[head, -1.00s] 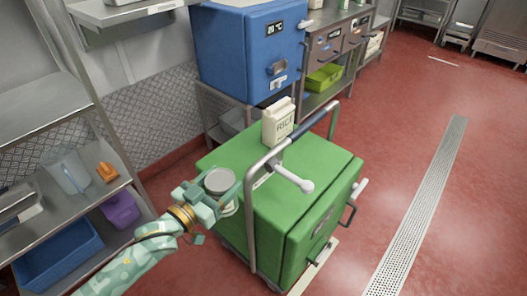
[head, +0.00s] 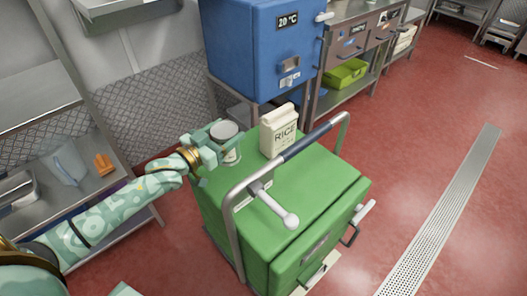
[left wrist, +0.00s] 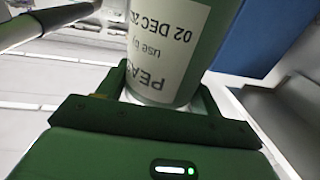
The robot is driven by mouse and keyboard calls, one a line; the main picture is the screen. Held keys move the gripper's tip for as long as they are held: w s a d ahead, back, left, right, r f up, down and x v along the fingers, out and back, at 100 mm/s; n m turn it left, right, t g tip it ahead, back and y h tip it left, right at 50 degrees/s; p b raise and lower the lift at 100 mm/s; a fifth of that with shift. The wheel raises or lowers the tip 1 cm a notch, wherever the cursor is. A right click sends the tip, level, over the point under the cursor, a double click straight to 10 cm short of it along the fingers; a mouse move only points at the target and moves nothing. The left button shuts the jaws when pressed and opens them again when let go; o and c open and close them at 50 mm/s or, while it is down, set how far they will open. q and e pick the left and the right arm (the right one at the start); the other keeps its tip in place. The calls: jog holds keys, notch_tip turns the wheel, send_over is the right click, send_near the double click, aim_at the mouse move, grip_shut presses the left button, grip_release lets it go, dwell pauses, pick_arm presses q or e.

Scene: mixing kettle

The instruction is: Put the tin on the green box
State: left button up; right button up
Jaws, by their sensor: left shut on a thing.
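The tin (head: 224,131) has a grey lid and a pale label. My left gripper (head: 226,146) is shut on it and holds it upright at the far left part of the green box (head: 315,200). I cannot tell whether the tin touches the box top. In the left wrist view the tin (left wrist: 165,45) sits between the fingers, its label upside down with "PEAS" and a use-by date. The gripper's fingers hide part of the tin's lower side.
A rice carton (head: 278,131) stands on the green box, right of the tin. A trolley push bar (head: 310,139) rises over the box. A blue box (head: 262,50) stands behind. A steel shelf (head: 85,185) is at the left. The box top's front middle is clear.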

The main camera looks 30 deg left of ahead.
aim_at(228, 158)
pick_arm(q)
notch_tip(228, 158, down, 10)
jog(key=b, duration=0.5)
jog(key=shift+r, duration=0.15)
jog(key=o, duration=1.3)
pick_arm(e)
jog(key=shift+g, duration=0.4)
jog(key=s+f, duration=0.1)
jog(key=f, duration=0.2)
jog(key=s+f, duration=0.1)
jog(key=shift+s+a+f, duration=0.2)
jog(key=shift+s+f, duration=0.1)
jog(key=shift+s, duration=0.05)
